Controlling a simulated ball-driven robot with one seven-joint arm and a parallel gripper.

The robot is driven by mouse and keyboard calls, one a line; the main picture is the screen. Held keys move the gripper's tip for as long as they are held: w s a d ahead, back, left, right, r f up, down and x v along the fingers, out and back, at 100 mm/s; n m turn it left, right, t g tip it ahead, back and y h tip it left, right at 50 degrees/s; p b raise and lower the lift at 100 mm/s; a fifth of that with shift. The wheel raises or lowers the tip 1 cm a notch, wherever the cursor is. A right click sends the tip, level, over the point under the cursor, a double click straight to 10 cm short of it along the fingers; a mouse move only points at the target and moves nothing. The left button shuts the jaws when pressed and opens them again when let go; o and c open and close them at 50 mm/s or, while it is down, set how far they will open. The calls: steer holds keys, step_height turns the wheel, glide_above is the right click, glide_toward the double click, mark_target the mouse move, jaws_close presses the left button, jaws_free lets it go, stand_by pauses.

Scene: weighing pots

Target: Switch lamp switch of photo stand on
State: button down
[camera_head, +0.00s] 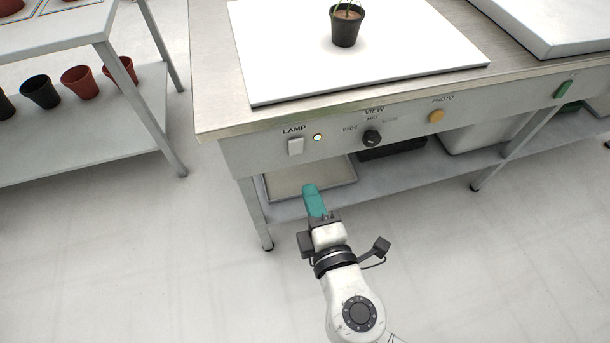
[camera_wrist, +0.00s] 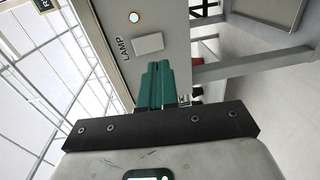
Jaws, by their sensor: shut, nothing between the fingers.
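The photo stand is a metal bench with a front panel (camera_head: 345,143). Its lamp switch (camera_head: 296,146) is a pale rocker under the label LAMP, with a small glowing indicator (camera_head: 318,137) to its right. In the wrist view the switch (camera_wrist: 148,43) lies just beyond my fingertips, with the lit indicator (camera_wrist: 134,17) above it. My gripper (camera_head: 312,188) has teal fingers, which are shut and empty. It is below and slightly right of the switch in the head view, apart from it. The fingers also show in the wrist view (camera_wrist: 158,68).
A potted plant (camera_head: 346,26) stands on the white board (camera_head: 290,70) on the bench. The panel also has a black VIEW knob (camera_head: 371,138) and an orange PHOTO button (camera_head: 436,116). A shelf with pots (camera_head: 80,82) is at left. The floor around my arm is clear.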

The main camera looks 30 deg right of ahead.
steer(key=shift+v, duration=1.25)
steer(key=s+d+f+m+g+h, duration=0.2)
steer(key=d+f+m+g, duration=0.3)
steer(key=d, duration=0.3)
steer(key=s+d+f+m+g+h, duration=0.1)
steer(key=s+d+f+m+g, duration=0.25)
steer(key=d+m, duration=0.3)
steer(key=s+a+f+m+g+y, duration=0.2)
steer(key=s+f+m+g+y, duration=0.2)
steer(key=s+f+g+y, duration=0.35)
step_height(320, 180, up, 25)
steer(key=a+p, duration=0.1)
steer(key=p, duration=2.3)
steer(key=shift+s+r+t, duration=0.2)
steer(key=shift+s+t, duration=0.1)
steer(key=shift+s, duration=0.15)
